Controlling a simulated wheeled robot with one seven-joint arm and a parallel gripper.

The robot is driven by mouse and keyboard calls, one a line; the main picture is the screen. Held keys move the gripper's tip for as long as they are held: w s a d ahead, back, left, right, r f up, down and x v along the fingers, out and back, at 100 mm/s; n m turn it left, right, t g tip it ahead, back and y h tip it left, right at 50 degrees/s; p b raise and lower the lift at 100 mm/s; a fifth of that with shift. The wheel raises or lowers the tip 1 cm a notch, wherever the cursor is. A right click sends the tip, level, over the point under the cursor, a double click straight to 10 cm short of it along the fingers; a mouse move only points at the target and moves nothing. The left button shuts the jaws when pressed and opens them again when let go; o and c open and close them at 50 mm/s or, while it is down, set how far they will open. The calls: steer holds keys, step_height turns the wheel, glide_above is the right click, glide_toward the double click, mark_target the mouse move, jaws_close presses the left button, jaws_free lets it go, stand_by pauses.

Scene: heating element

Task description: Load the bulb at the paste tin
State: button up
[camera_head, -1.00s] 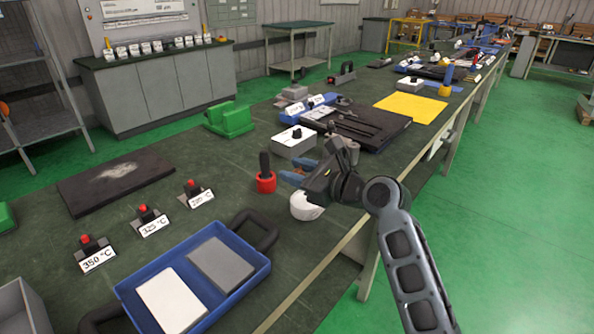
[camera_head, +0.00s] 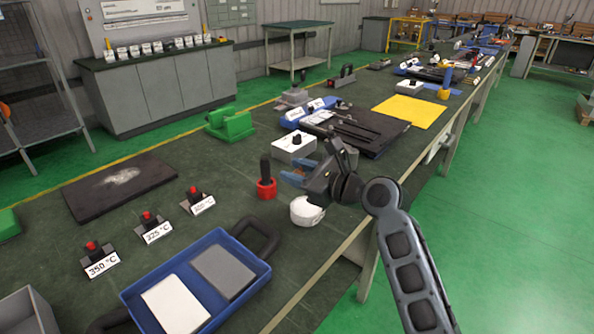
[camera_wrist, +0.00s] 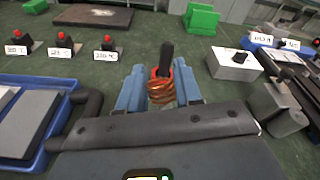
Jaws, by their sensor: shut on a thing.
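My gripper (camera_wrist: 160,93) has its two blue fingers on either side of an orange-brown, ringed piece (camera_wrist: 161,92). I cannot tell for sure if this piece is the bulb. A red tin (camera_head: 266,188) with an upright black handle (camera_head: 265,168) stands on the bench just beyond the fingertips. In the wrist view the tin is partly hidden behind the ringed piece, and its black handle (camera_wrist: 167,58) rises behind. My gripper (camera_head: 292,178) also shows in the head view, to the right of the tin. No label naming the paste tin is readable.
A white rounded object (camera_head: 305,211) is partly hidden below my wrist. A blue tray (camera_head: 253,284) with two plates lies at front left. Red-knobbed stands with temperature signs (camera_head: 155,231) stand left. A white box (camera_head: 294,146) and green block (camera_head: 229,123) are behind. Bare bench lies left of the tin.

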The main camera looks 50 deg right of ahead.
steer(key=shift+r+p, duration=2.5)
steer(key=shift+p, duration=0.3)
